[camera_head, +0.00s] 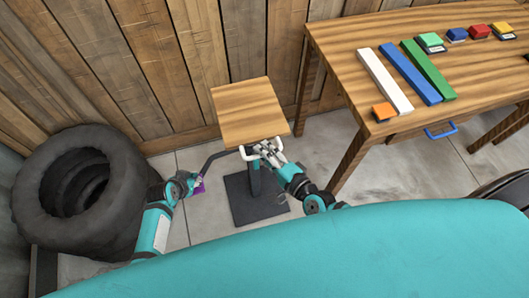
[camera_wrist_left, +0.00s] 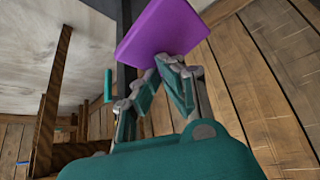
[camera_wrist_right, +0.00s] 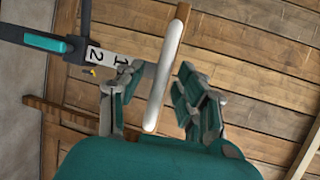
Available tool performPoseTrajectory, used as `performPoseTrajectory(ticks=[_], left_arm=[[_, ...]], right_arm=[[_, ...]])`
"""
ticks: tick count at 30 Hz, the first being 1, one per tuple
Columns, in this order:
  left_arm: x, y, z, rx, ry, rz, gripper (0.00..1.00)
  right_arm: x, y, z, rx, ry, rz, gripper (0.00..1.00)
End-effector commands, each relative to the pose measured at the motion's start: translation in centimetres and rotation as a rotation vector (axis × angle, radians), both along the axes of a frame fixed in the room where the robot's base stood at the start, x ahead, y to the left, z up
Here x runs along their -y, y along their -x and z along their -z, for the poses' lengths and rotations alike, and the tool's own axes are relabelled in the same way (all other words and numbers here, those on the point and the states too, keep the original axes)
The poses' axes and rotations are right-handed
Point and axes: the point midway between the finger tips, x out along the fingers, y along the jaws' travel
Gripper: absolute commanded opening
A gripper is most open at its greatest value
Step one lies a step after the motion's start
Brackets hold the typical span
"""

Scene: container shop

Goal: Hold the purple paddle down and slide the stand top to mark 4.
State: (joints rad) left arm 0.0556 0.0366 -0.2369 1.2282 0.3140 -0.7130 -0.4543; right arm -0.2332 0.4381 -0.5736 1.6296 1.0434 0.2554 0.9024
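The stand has a square wooden top (camera_head: 250,112) with a white handle (camera_head: 262,148) on its near edge, above a dark base plate (camera_head: 252,198). The purple paddle (camera_head: 199,187) is at the end of a dark bent arm at the stand's left. My left gripper (camera_wrist_left: 165,65) is shut, its tips at the paddle (camera_wrist_left: 165,30); whether they press on it I cannot tell. My right gripper (camera_wrist_right: 160,88) is open, with the white handle (camera_wrist_right: 165,75) between its fingers and gaps visible. A white scale strip (camera_wrist_right: 105,50) shows marks 1 and 2; other marks are hidden.
A stack of black tyres (camera_head: 75,190) stands at the left. A wooden table (camera_head: 345,70) at the right bears white, blue and green bars and several small coloured boxes. A plank wall (camera_head: 160,60) is close behind the stand. Grey floor is clear around the base.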

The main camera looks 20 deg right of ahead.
Motion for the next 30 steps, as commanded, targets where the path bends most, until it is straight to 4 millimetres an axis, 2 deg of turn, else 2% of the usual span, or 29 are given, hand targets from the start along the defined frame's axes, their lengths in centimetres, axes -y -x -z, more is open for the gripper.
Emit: performPoseTrajectory(ticks=[9, 18, 30], left_arm=[[0.04, 0.17, 0.16, -0.005, 0.000, 0.000, 0.00], [0.03, 0.17, 0.16, -0.005, 0.000, 0.000, 0.00], [0.01, 0.16, 0.16, -0.005, 0.000, 0.000, 0.00]], right_arm=[[-0.18, -0.26, 0.08, 0.000, -0.001, -0.001, 0.36], [-0.15, -0.24, 0.08, 0.000, -0.001, 0.000, 0.00], [-0.13, -0.22, 0.12, -0.001, 0.001, -0.001, 0.00]])
